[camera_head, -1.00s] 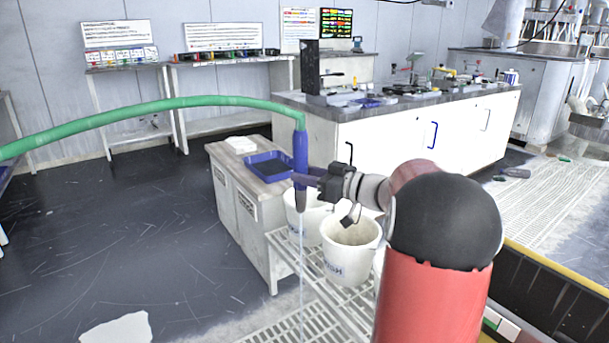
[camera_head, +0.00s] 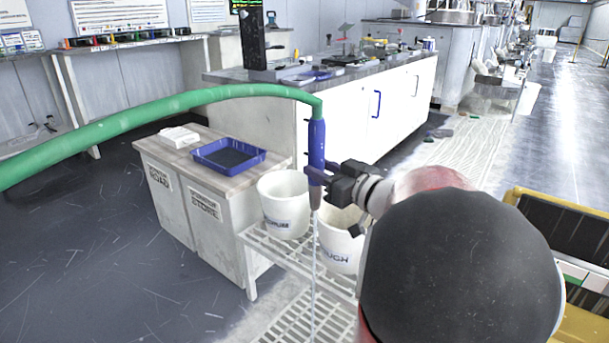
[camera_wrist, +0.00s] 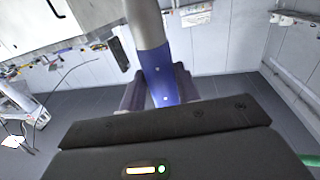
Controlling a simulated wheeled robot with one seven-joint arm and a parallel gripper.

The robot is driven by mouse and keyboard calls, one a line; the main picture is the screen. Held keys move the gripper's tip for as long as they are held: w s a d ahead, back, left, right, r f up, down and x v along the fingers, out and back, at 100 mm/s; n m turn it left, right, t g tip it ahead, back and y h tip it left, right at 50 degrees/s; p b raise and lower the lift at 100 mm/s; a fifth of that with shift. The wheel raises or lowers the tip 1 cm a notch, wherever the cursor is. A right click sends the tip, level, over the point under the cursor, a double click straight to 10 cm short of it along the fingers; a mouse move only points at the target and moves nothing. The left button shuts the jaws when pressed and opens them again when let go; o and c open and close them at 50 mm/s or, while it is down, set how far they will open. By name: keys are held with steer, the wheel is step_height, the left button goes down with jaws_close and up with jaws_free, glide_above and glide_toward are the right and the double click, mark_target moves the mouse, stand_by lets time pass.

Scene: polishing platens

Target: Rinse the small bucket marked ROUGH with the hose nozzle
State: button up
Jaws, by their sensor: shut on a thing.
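My gripper (camera_head: 318,178) is shut on the blue hose nozzle (camera_head: 316,143), which hangs upright with its grey tip down. A green hose (camera_head: 180,103) runs from its top to the left edge. A thin pale stream of water (camera_head: 313,270) falls from the tip, in front of the buckets in the picture. The white bucket marked ROUGH (camera_head: 338,251) stands on a slatted rack, partly behind my arm. A second white bucket (camera_head: 284,210), whose label I cannot read surely, stands left of it. In the wrist view the blue nozzle (camera_wrist: 160,73) sits between my fingers.
The white slatted rack (camera_head: 268,243) carries both buckets. Left of it a low cabinet (camera_head: 180,195) holds a blue tray (camera_head: 228,154) and a white block (camera_head: 179,136). A long white counter (camera_head: 345,125) stands behind. The dark floor (camera_head: 90,260) at the left is open.

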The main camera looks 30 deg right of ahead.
steer(key=w+d, duration=0.3)
steer(key=d, duration=0.4)
steer(key=w+d+p, duration=0.1)
steer(key=w+d, duration=0.2)
steer(key=d, duration=0.5)
steer(key=shift+w+d, duration=0.15)
steer(key=b, duration=0.4)
steer(key=shift+f+b, duration=0.35)
steer(key=shift+b, duration=0.05)
steer(key=shift+r+b, duration=0.1)
steer(key=shift+b, duration=0.2)
steer(key=shift+r, duration=0.3)
stand_by(1.0)
